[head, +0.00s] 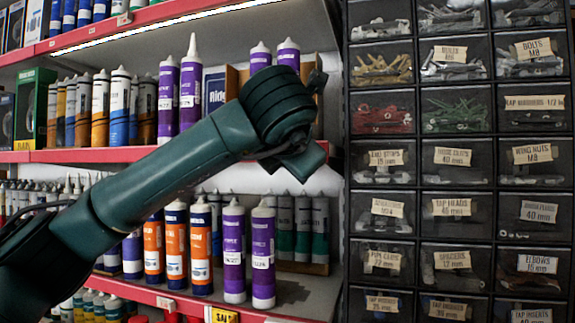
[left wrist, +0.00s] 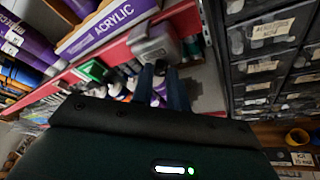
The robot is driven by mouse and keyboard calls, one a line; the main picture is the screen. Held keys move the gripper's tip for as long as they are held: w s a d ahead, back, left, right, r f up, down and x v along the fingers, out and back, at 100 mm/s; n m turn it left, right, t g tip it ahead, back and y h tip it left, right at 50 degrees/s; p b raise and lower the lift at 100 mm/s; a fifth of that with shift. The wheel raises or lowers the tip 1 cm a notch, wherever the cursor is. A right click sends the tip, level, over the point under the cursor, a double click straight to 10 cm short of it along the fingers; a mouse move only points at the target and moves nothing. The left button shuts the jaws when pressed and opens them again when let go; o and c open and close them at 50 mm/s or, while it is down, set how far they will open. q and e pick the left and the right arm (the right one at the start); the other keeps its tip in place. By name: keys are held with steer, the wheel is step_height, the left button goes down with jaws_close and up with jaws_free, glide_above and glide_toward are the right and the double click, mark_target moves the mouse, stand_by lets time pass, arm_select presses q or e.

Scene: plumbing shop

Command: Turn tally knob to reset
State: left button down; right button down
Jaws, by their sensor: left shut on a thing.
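In the left wrist view, a small grey box, seemingly the tally counter (left wrist: 152,42), sits at the red shelf edge. A small dark knob (left wrist: 160,67) shows at its near side. The two fingers of my left gripper (left wrist: 165,85) reach to this knob, one on each side, and are shut on it. The knob's pointer or marks are too small to read. In the head view my left arm crosses from the left. Its wrist hides the counter and knob there, and the fingertips cannot be made out. My right gripper is not in view.
Shelves with red edges (head: 90,156) hold several tubes and cartridges, including purple ones (head: 263,255) below my wrist. A rack of labelled dark drawers (head: 453,160) stands close on the right. A purple and white "ACRYLIC" box (left wrist: 107,27) is left of the counter.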

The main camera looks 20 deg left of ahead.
arm_select(q)
steer(key=shift+r+m, duration=0.1)
steer(key=shift+m, duration=0.2)
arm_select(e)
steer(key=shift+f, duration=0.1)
arm_select(q)
steer(key=c, duration=1.4)
jaws_free()
steer(key=b+v, duration=0.3)
steer(key=v, duration=1)
steer(key=shift+s+d, duration=0.1)
steer(key=shift+d, duration=0.05)
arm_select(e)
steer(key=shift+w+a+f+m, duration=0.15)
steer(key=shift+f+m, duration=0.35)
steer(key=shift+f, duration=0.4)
